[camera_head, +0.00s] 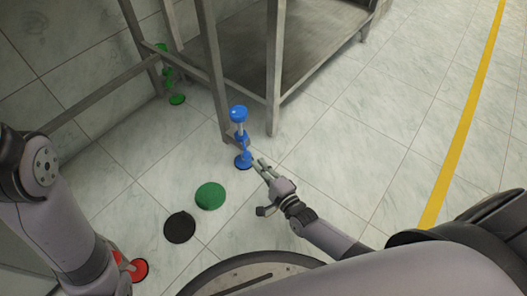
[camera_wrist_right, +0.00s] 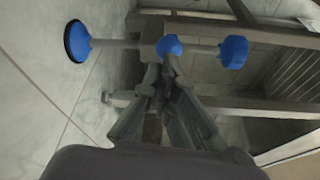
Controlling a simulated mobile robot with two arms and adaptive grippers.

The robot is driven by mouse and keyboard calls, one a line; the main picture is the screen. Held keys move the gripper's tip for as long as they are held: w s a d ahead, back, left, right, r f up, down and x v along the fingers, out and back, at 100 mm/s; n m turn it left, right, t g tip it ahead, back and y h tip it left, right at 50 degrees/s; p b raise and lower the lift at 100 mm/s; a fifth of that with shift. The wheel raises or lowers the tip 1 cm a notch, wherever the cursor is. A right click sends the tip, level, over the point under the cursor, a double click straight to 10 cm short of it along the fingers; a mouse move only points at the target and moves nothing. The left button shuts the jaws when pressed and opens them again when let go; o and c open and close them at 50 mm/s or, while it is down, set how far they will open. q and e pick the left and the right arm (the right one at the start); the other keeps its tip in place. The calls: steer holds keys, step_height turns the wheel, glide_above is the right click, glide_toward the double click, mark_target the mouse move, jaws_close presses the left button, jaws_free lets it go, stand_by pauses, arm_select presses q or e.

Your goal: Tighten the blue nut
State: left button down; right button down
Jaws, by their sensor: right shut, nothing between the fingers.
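A blue foot assembly stands by the metal frame's leg in the head view. It has a blue top knob (camera_head: 239,114), a smaller blue middle piece (camera_head: 242,140) and a blue base disc (camera_head: 243,162) on the floor. I cannot tell for sure which piece is the nut. In the right wrist view the assembly lies sideways, with the disc (camera_wrist_right: 76,41) left, the middle piece (camera_wrist_right: 170,45) central and the knob (camera_wrist_right: 233,52) right. My right gripper (camera_head: 259,163) is shut and empty, pointing towards the assembly; its fingertips (camera_wrist_right: 160,75) appear just below the middle piece. My left gripper is out of view.
The metal frame (camera_head: 213,70) rises close behind the blue assembly. A green assembly (camera_head: 177,99) stands farther back. Green (camera_head: 210,196) and black (camera_head: 180,227) discs lie on the floor, and a red piece (camera_head: 139,270) shows beside my left arm. Floor to the right is clear.

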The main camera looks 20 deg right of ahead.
steer(key=v, duration=0.2)
steer(key=d+v, duration=0.1)
steer(key=v, duration=0.2)
steer(key=shift+s+d+f, duration=0.1)
steer(key=shift+d, duration=0.1)
stand_by(0.3)
